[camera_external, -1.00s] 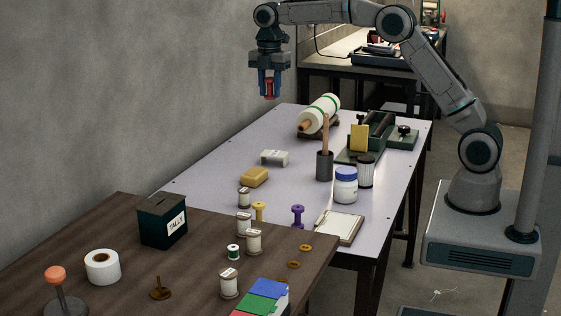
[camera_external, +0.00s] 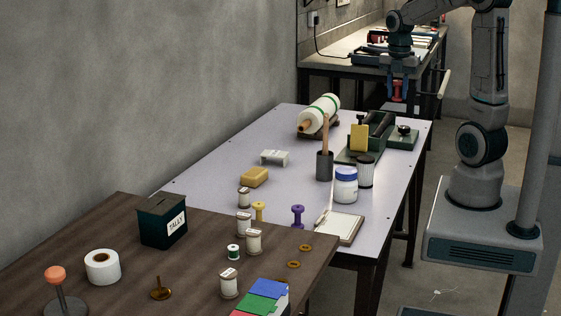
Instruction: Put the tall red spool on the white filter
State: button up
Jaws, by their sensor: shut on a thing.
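My gripper (camera_external: 398,86) is shut on the red spool (camera_external: 397,93). It holds the spool upright in the air, in line with the far right end of the pale table and in front of the back bench. The jaws hide part of the spool. The white filter (camera_external: 365,173) appears to be the upright white ribbed cylinder with a dark top. It stands on the pale table, right of the white jar with a blue lid (camera_external: 345,187). My gripper is well above and beyond it, apart from it.
A green-based device (camera_external: 375,135) with a yellow block stands behind the filter. A dark cup (camera_external: 324,167) with a wooden stick, a white roll (camera_external: 322,110), a purple spool (camera_external: 297,215), a yellow spool (camera_external: 259,211) and a clipboard (camera_external: 340,227) are also on the pale table (camera_external: 215,160).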

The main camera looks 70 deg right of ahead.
jog(key=s+f, duration=0.2)
send_over(366, 158)
notch_tip(366, 158, down, 10)
jog(key=shift+d+f, duration=0.15)
jog(key=shift+f, duration=2.15)
jog(key=shift+f+b, duration=0.2)
jog(key=shift+b, duration=0.1)
jog(key=o, duration=1)
jog(key=shift+c, duration=0.2)
